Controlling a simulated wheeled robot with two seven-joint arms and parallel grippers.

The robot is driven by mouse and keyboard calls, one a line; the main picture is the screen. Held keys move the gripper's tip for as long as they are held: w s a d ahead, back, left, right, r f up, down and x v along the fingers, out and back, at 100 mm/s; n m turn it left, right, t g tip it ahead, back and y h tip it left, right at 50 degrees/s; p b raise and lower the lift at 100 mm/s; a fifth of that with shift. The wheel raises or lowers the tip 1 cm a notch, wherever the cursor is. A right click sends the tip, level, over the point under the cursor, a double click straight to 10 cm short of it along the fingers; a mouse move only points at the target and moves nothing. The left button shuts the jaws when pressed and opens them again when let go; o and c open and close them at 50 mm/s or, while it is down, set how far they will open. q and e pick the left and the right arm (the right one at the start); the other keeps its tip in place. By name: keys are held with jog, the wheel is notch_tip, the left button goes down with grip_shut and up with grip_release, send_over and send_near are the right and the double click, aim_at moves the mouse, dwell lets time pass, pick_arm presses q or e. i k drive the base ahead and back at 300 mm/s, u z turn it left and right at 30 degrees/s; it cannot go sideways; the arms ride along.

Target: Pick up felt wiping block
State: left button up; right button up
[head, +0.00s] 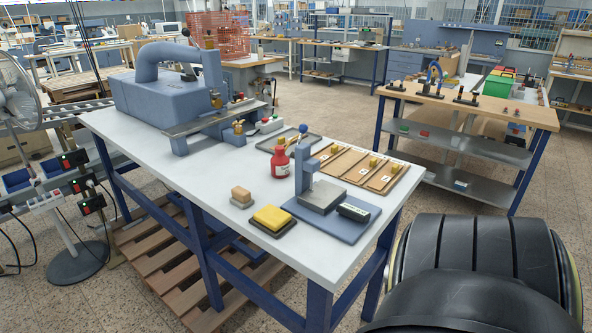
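A small tan block (241,194), which looks like the felt wiping block, sits near the front edge of the white-topped table (190,176). It seems to rest on a thin pale base. A yellow pad (272,216) on a dark tray lies just to its right and nearer to me. Neither my left nor my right gripper shows in the head view.
A blue-grey stamping machine (165,95) fills the table's far left. A red bottle (280,162), a small press (318,195) on a blue plate and a wooden tray (345,163) stand right of the block. Bare tabletop lies left of it. My own black part covers the lower right.

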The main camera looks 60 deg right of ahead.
aim_at(242, 197)
jog(key=z, duration=0.05)
jog(key=i, duration=1.45)
jog(key=z, duration=0.95)
